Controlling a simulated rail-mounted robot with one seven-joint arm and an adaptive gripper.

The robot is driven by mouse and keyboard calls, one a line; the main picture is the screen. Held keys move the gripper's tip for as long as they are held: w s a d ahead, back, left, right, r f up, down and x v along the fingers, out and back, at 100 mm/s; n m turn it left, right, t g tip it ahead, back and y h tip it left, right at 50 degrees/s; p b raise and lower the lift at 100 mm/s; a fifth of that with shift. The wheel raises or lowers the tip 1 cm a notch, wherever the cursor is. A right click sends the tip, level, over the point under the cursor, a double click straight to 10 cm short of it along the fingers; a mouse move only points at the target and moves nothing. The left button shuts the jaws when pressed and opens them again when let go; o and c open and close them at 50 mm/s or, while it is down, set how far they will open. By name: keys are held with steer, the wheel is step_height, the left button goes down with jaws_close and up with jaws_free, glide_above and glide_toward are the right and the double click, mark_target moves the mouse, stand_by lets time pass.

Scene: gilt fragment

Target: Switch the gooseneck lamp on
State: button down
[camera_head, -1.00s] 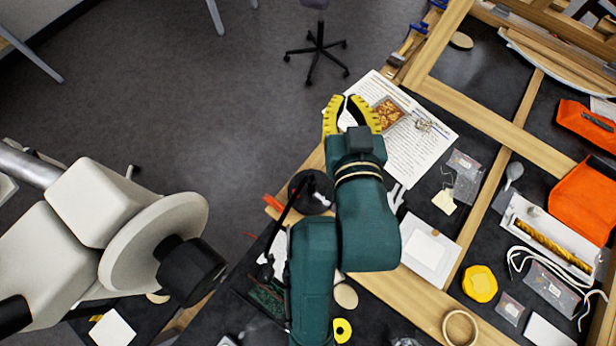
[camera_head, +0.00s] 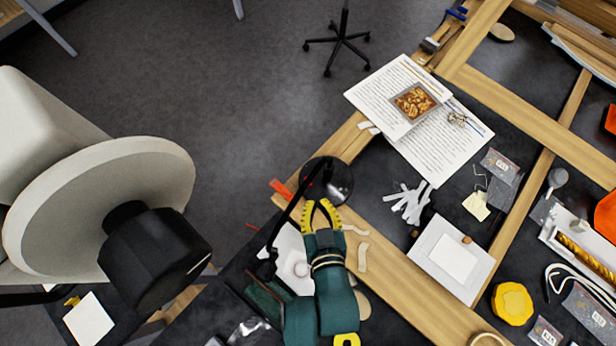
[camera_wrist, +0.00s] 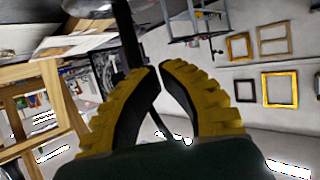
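The black gooseneck lamp stands at the near edge of the worktable in the head view. Its round black disc (camera_head: 340,183) lies just beyond my fingertips, and its thin dark neck (camera_head: 283,222) slopes down to the left. I cannot tell whether the lamp is lit, and no switch can be made out. My gripper (camera_head: 317,203) has yellow ribbed fingers with dark inner faces. Its tips point at the disc's near edge; contact cannot be judged. In the wrist view the fingertips (camera_wrist: 159,68) come together, with nothing visible held between them.
Printed sheets (camera_head: 437,152) with a gilt fragment (camera_head: 414,101) lie beyond the lamp. White strips (camera_head: 408,202), a white framed panel (camera_head: 480,268) and a yellow lump (camera_head: 512,303) are to the right. A large pale round-headed device (camera_head: 60,225) fills the left. Open floor lies behind.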

steer(key=b, duration=0.1)
glide_above(312, 187)
steer(key=f, duration=0.2)
steer(key=w+f, duration=0.1)
steer(key=f, duration=0.4)
steer(key=shift+s, duration=0.4)
steer(key=shift+s+f, duration=0.1)
steer(key=shift+f, duration=0.35)
